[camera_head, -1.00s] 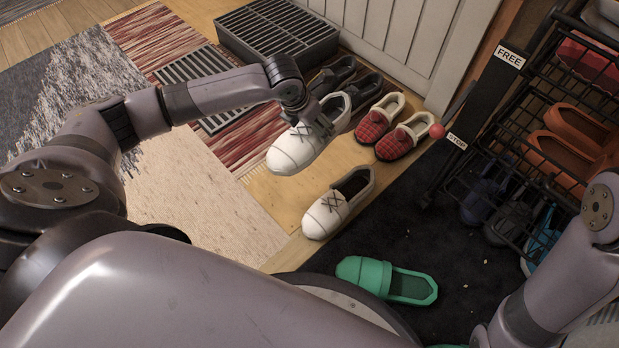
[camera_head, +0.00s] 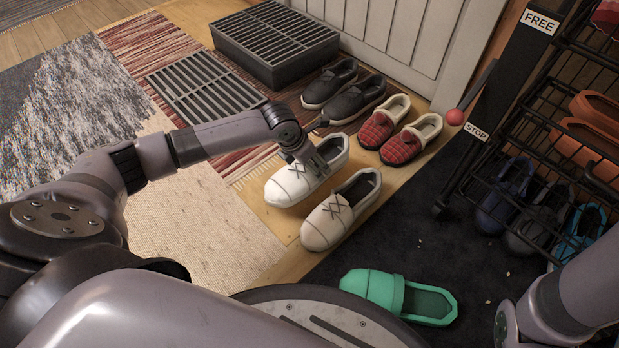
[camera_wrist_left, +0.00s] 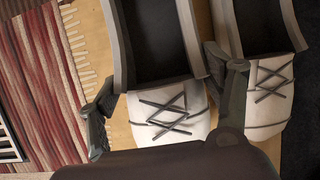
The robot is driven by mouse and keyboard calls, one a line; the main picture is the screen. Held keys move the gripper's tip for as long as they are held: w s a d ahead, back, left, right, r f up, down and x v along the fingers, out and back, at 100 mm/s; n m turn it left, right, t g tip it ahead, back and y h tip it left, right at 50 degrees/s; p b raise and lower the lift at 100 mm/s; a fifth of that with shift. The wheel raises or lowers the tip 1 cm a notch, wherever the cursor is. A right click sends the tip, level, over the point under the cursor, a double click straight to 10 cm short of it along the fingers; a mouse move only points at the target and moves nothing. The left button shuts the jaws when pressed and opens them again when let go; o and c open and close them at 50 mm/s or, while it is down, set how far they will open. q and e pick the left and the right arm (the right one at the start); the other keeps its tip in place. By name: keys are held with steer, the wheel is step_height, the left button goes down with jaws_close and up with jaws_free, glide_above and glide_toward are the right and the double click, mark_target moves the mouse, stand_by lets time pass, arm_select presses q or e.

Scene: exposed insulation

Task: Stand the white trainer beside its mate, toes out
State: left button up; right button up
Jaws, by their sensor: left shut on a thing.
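The white trainer (camera_head: 292,184) has a dark inside and crossed laces. My left gripper (camera_head: 318,160) is shut on it near the laces. It is upright, toe to the lower left, away from the door, and looks at or very near floor level; any small gap below is hidden. Its mate (camera_head: 338,212) stands just to its right, toe the same way, nearly parallel. In the left wrist view, the held trainer (camera_wrist_left: 166,120) is between my fingers, and the mate (camera_wrist_left: 268,95) is close beside the right finger. My right gripper is out of view.
Red checked slippers (camera_head: 398,137) and black shoes (camera_head: 343,84) stand in pairs by the door. A green clog (camera_head: 402,297) lies on the dark mat (camera_head: 400,245). A wire shoe rack (camera_head: 545,140) stands at right. A black grated box (camera_head: 275,42) is behind.

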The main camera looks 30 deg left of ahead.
arm_select(q)
step_height(320, 180, down, 5)
steer(key=b, duration=0.3)
steer(key=shift+r, duration=0.4)
steer(key=o, duration=1.4)
steer(key=shift+f, duration=0.1)
steer(key=shift+o, duration=0.2)
steer(key=p+v, duration=0.8)
steer(key=v, duration=0.3)
steer(key=shift+w, duration=0.15)
steer(key=shift+s+a+r+p, duration=0.1)
steer(key=shift+s+r+p, duration=0.15)
steer(key=shift+r+p, duration=0.25)
